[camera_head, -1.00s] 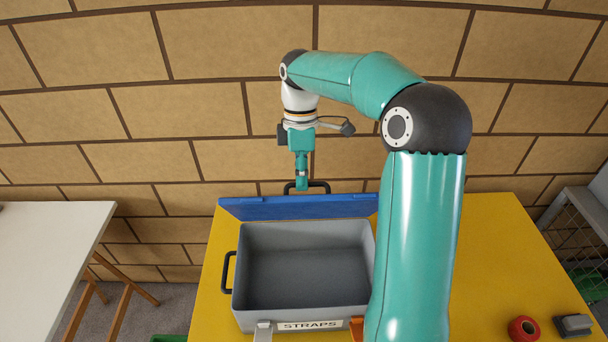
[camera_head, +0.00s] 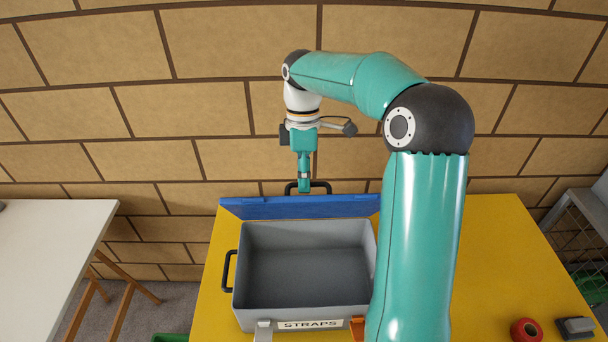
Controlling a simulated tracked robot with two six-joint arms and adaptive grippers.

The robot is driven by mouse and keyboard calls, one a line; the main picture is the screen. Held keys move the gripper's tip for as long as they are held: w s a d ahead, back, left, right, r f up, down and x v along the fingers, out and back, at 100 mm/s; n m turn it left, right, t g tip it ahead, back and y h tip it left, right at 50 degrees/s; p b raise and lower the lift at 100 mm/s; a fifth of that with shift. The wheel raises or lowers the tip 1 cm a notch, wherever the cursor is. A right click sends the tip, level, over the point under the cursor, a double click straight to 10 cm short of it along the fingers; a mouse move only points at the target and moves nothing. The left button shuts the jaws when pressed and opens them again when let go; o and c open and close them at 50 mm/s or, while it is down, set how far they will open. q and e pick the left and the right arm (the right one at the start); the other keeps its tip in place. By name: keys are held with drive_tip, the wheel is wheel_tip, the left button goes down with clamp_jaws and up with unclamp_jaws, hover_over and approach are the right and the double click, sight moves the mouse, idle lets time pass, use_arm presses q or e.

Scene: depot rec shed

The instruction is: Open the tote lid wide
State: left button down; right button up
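The grey tote (camera_head: 305,232) stands on the yellow table, labelled STRAPS on its front, and its inside looks empty. Its blue lid (camera_head: 298,208) is swung up and back at the far side, tilted away from the opening. A dark handle (camera_head: 322,186) shows at the lid's far edge. My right gripper (camera_head: 304,187) is at that handle, pointing down just behind the lid. Its fingers are small and partly merged with the handle, so I cannot tell whether they are closed on it. My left gripper does not show.
The yellow table (camera_head: 500,265) is clear to the right, except for a red roll (camera_head: 525,330) and a grey block (camera_head: 575,327) near the front. A brick wall (camera_head: 200,100) rises close behind. A white table (camera_head: 45,250) stands at left, across a gap.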

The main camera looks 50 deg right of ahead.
idle(0.3)
drive_tip(key=v, duration=1.2)
drive_tip(key=shift+n, duration=0.3)
drive_tip(key=c, duration=0.6)
drive_tip(key=shift+w+d+f+n, duration=0.1)
drive_tip(key=shift+w+d+n, duration=0.05)
drive_tip(key=shift+n, duration=0.35)
clamp_jaws()
drive_tip(key=n+t+h+b, duration=0.35)
drive_tip(key=n+b, duration=0.35)
drive_tip(key=n, duration=0.9)
hover_over(307, 200)
drive_tip(key=w, duration=0.3)
drive_tip(key=x, duration=0.2)
drive_tip(key=shift+g, duration=0.25)
drive_tip(key=f, duration=0.3)
drive_tip(key=d+f, duration=0.1)
drive_tip(key=f, duration=0.2)
drive_tip(key=f+b, duration=0.1)
drive_tip(key=f, duration=0.2)
drive_tip(key=shift+w+d+f, duration=0.15)
drive_tip(key=shift+w+d, duration=0.05)
drive_tip(key=shift+w, duration=0.1)
